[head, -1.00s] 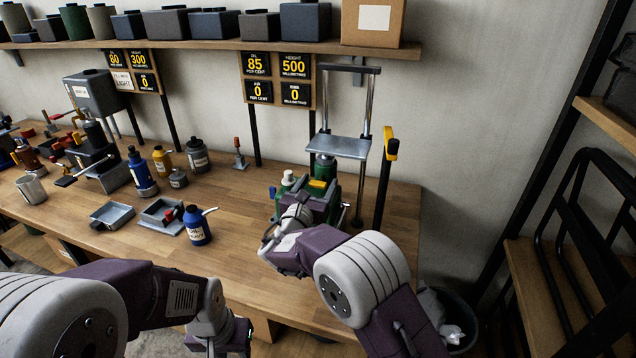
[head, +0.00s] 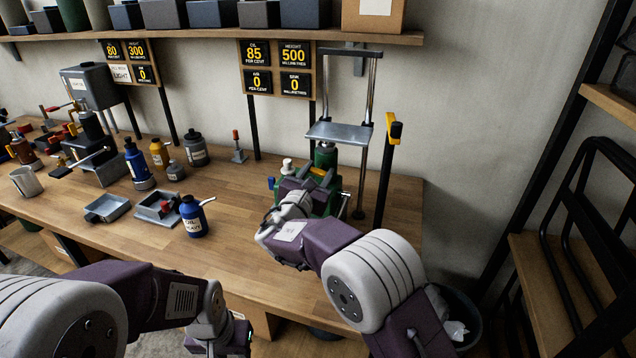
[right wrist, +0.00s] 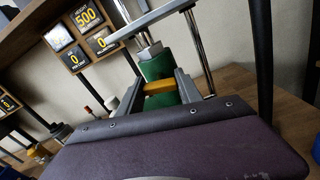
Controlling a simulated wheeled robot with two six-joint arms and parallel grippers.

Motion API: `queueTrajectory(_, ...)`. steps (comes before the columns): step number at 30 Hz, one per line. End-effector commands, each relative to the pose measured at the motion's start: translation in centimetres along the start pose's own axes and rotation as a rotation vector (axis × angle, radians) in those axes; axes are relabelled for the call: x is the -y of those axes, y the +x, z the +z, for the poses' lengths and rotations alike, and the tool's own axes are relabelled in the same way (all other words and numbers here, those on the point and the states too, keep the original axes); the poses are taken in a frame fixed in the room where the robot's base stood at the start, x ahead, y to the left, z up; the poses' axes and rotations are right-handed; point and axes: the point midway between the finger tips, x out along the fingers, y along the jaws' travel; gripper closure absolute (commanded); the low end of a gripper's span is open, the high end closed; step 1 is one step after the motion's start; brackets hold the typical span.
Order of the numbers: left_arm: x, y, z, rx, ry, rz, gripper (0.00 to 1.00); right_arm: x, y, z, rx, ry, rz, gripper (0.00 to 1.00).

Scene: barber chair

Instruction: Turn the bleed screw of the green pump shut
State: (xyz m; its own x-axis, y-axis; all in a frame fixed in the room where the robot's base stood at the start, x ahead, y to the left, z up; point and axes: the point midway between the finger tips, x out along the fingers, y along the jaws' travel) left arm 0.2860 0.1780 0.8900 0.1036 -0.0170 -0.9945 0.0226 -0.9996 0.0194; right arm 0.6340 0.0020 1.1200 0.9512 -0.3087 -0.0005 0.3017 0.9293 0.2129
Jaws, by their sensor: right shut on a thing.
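The green pump (head: 326,158) stands at the right end of the bench, under a grey plate on two upright rods. A yellow bar, which looks like its bleed screw (right wrist: 158,87), sits low on the pump's near side. My right gripper (head: 320,177) reaches the pump from the front. In the right wrist view its two grey fingers (right wrist: 162,88) stand on either side of the yellow bar and are shut on it. The bar's lower part is hidden behind my gripper. My left gripper (head: 232,335) hangs at the bottom of the head view, away from the pump; its fingers do not show.
A blue bottle (head: 194,217) and metal trays (head: 106,208) stand left of the pump. A yellow-topped black post (head: 391,150) rises to its right. Display panels (head: 275,68) read 85, 500, 0 and 0. The bench front in the middle is clear.

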Motion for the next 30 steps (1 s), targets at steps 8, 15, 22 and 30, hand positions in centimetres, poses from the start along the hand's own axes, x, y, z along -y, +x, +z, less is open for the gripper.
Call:
queueTrajectory(8, 0.1, 6.1, 0.6, 0.000, 0.000, 0.000, 0.64, 0.2, 0.0, -0.9, 0.003, 0.264, 0.001, 0.99)
queueTrajectory(15, 0.2, 9.9, 1.0, 0.000, 0.000, 0.000, 0.64, 0.2, 0.0, -0.8, 0.002, 0.493, 0.001, 0.99)
queueTrajectory(22, 0.3, 13.1, 1.4, 0.000, 0.000, 0.000, 0.64, 0.2, 0.0, -0.7, 0.002, 0.710, 0.001, 0.99)
queueTrajectory(30, 0.3, 16.1, 1.7, 0.000, 0.000, 0.000, 0.64, 0.1, 0.0, -0.6, 0.001, 0.961, 0.002, 0.99)
